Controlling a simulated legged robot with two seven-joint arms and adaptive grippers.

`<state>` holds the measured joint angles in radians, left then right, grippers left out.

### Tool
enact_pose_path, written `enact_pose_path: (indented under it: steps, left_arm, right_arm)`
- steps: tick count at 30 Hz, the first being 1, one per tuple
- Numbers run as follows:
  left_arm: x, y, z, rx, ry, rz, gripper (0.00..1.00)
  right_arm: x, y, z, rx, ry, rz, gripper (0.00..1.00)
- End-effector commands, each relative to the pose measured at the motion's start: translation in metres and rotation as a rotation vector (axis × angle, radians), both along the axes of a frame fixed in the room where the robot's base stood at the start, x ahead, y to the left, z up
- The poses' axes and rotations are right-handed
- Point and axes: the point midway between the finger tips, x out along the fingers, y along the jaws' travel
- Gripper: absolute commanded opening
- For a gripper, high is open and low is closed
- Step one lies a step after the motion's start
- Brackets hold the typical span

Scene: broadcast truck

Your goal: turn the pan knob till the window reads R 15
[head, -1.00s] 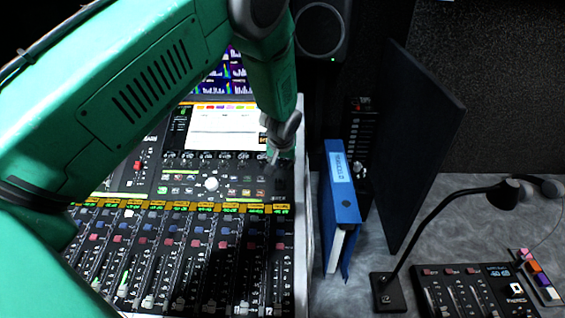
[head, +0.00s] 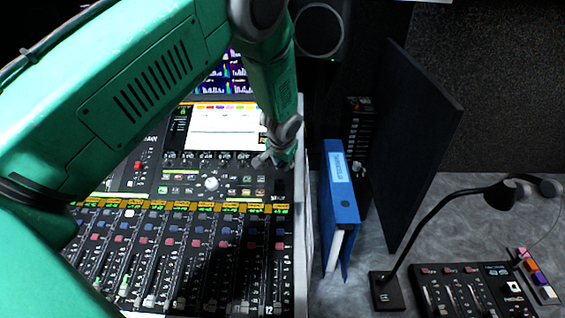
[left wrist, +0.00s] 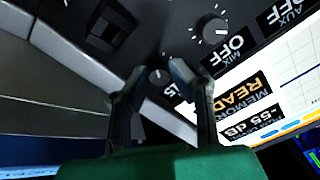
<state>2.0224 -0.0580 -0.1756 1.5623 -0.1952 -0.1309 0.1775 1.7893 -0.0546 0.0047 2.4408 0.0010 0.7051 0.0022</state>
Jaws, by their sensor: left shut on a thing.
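My left gripper (head: 272,161) is at the right end of the mixing console's upper panel, just right of the bright screen. In the left wrist view its two fingers (left wrist: 160,80) stand on either side of a small round knob (left wrist: 157,75) with a pale pointer mark, and it is shut on that knob. A small dark window (left wrist: 172,92) beside the knob shows pale characters that look like 15. The finger covers part of it, so any letter cannot be read. In the head view the gripper hides the knob. My right gripper is not in view.
Another knob (left wrist: 215,30) is close by, near an OFF display. A black switch (left wrist: 108,25) sits on the other side. The console screen (head: 222,128) is left of the gripper. A blue binder (head: 340,205) stands right of the console, beside a dark upright panel (head: 420,140).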

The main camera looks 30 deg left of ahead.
Motion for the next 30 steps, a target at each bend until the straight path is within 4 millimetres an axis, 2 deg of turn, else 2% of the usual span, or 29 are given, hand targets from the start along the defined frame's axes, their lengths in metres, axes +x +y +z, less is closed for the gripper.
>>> enact_pose_path:
  steps: [9,10,11,12,23,26,30]
  left_arm:
    - [0.001,-0.001,0.0,0.0,-0.001,-0.003,0.0]
    - [0.001,-0.001,0.0,-0.001,-0.002,-0.002,0.22]
    - [0.001,-0.001,0.0,-0.001,-0.002,-0.002,0.32]
    - [0.001,0.0,0.0,-0.001,-0.002,-0.002,0.38]
    - [-0.001,-0.001,0.005,0.0,-0.002,-0.001,0.38]
    - [-0.005,-0.004,0.018,0.0,-0.003,-0.002,0.38]
    - [-0.014,-0.011,0.045,-0.001,-0.005,-0.002,0.38]
  right_arm:
    - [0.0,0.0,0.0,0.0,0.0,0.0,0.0]
    - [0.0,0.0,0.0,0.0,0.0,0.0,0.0]
    - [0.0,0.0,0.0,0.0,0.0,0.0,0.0]
    - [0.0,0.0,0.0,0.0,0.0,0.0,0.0]
    - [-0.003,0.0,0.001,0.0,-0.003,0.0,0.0]
    - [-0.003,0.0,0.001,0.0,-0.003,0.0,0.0]
    - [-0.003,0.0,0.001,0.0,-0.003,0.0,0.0]
